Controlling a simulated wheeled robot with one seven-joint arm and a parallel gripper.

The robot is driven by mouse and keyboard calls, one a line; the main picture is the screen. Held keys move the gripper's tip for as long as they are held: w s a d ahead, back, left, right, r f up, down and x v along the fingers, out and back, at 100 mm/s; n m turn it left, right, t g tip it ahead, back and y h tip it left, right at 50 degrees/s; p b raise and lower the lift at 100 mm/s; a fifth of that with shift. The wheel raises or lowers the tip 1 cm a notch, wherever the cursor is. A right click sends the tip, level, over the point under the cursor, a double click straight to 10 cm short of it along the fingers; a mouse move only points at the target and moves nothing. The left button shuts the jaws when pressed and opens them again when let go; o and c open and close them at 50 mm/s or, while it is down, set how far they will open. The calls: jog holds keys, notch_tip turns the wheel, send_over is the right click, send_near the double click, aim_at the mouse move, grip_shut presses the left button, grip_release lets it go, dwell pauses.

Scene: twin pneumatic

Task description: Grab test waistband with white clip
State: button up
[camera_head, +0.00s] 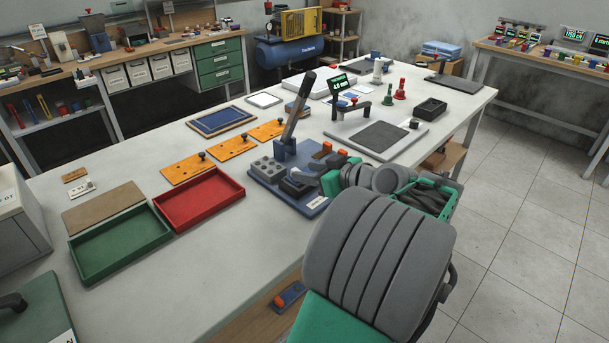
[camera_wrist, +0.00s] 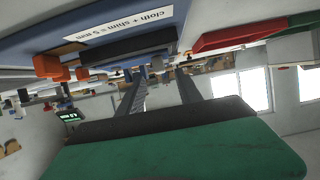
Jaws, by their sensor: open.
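I cannot make out a test waistband or a white clip for certain in either view. My gripper (camera_wrist: 160,76) is open, with two dark fingers apart and nothing seen between them. In the head view it is low at the right side of a blue fixture board (camera_head: 270,179), partly hidden by my arm. The board carries an upright lever (camera_head: 298,106), a grey studded block (camera_head: 267,170) and a black block (camera_head: 296,187). In the wrist view, the board's label (camera_wrist: 118,24) reads "cloth + shim = 5 mm".
A red tray (camera_head: 200,199) and a green tray (camera_head: 119,246) lie left of the board. Orange plates (camera_head: 229,148) lie behind. A grey plate (camera_head: 376,138) and black tray (camera_head: 430,107) are farther right. Bare tabletop shows front left of the board.

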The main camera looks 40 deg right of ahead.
aim_at(307, 169)
jog(key=x, duration=0.3)
jog(key=shift+w+f, duration=0.2)
jog(key=shift+w, duration=0.05)
grip_shut()
